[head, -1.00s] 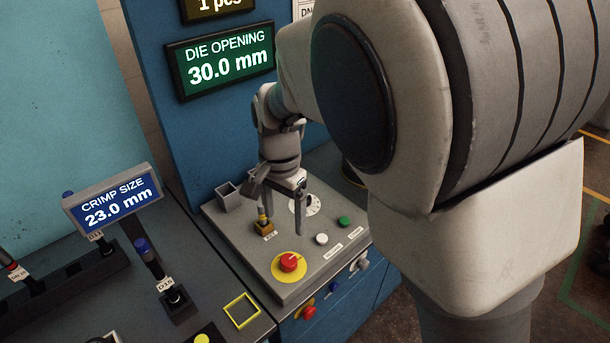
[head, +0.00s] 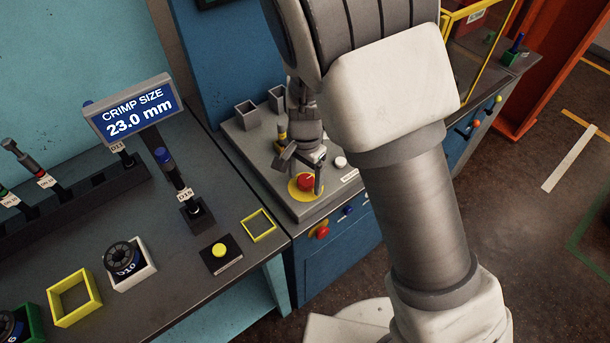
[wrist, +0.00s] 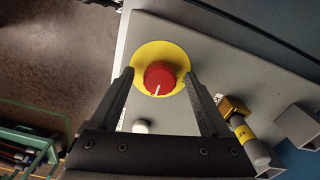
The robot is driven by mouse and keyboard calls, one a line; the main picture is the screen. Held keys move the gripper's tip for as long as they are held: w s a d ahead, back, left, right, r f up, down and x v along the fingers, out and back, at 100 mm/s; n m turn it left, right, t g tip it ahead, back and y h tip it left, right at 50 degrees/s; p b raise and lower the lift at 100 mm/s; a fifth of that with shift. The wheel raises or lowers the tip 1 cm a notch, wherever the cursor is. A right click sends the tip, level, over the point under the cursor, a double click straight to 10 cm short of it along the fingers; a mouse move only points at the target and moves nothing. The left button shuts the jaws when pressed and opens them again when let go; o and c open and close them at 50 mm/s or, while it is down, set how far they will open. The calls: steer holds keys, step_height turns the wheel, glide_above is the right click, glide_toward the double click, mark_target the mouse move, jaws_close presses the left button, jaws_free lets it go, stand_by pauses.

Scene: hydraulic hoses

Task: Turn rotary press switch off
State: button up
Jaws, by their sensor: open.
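A red round knob (head: 306,181) with a white line on its face sits on a yellow disc on the grey control panel. The wrist view shows this knob (wrist: 161,78) and the yellow disc (wrist: 149,51) around it. My gripper (head: 301,171) points down at the knob, fingers apart. In the wrist view the fingertips of my gripper (wrist: 159,75) stand on either side of the knob, with gaps visible between fingers and knob. Nothing is held. The contact height above the panel cannot be told.
A white button (head: 340,161) and a yellow key fitting (wrist: 232,106) are close by on the panel (head: 250,148). Open grey boxes (head: 247,113) stand behind. A red knob (head: 322,232) is on the blue front. The workbench with a crimp size display (head: 138,112) lies left.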

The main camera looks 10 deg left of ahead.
jaws_close()
stand_by(0.3)
steer(key=shift+n, duration=0.3)
steer(key=n+b, duration=0.1)
steer(key=n, duration=0.3)
steer(key=n+b, duration=0.2)
steer(key=n, duration=0.2)
steer(key=shift+d+n, duration=0.1)
steer(key=shift+n, duration=0.3)
steer(key=n, duration=0.4)
steer(key=shift+d+b, duration=0.1)
steer(key=shift+b, duration=0.25)
steer(key=shift+w+n, duration=0.1)
steer(key=shift+n, duration=2.2)
